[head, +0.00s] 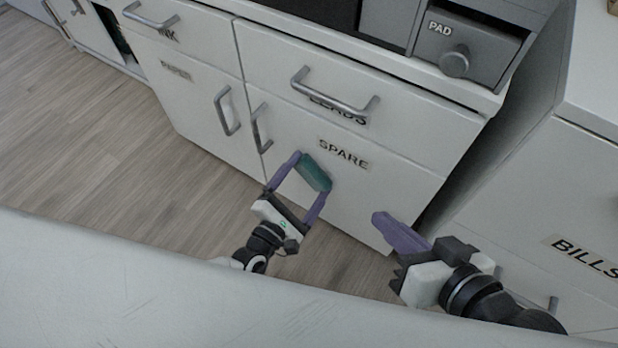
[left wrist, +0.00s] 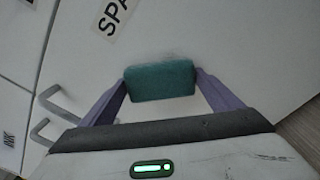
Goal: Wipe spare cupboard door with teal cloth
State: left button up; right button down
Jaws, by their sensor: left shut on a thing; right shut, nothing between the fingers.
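The teal cloth (head: 314,172) is a small folded block held between the purple fingers of my left gripper (head: 313,174). In the left wrist view the cloth (left wrist: 160,80) lies across between both fingertips, against or very close to the white spare door. The spare cupboard door (head: 370,190) carries the label SPARE (head: 343,154) and has a grey handle (head: 261,128) at its left edge. The cloth is below and left of the label. A faint greyish smudge shows on the door just above the cloth in the wrist view. My right gripper (head: 378,218) is shut and empty, right of the cloth, in front of the door's lower right.
Above the door is a drawer with a grey handle (head: 335,92). A paper cupboard door (head: 190,100) is at its left. A BILLS cabinet (head: 570,215) stands at the right. A pale surface (head: 120,290) crosses the bottom foreground. Wooden floor (head: 90,130) is open at left.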

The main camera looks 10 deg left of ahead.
aim_at(296, 172)
pick_arm(q)
jog(key=shift+n, duration=0.3)
jog(key=s+d, duration=0.1)
jog(key=d, duration=0.1)
jog(key=s+d, duration=0.1)
jog(key=d, duration=0.1)
jog(key=s+d, duration=0.1)
jog(key=d, duration=0.1)
jog(key=shift+d+f, duration=0.1)
jog(key=shift+d, duration=0.05)
jog(key=shift+s, duration=0.1)
jog(key=shift+w+a, duration=0.3)
jog(key=shift+a, duration=0.75)
jog(key=shift+w+a, duration=0.3)
jog(key=shift+a, duration=0.7)
jog(key=shift+w+a, duration=0.3)
jog(key=shift+a, duration=0.75)
jog(key=shift+w+a, duration=0.3)
jog(key=shift+a, duration=0.35)
jog(key=shift+w+a, duration=0.35)
jog(key=shift+a, duration=0.25)
jog(key=shift+w+a, duration=0.3)
jog(key=shift+a, duration=0.35)
jog(key=shift+s, duration=0.1)
jog(key=shift+p+v, duration=0.6)
jog(key=shift+v, duration=2.35)
jog(key=shift+a, duration=0.15)
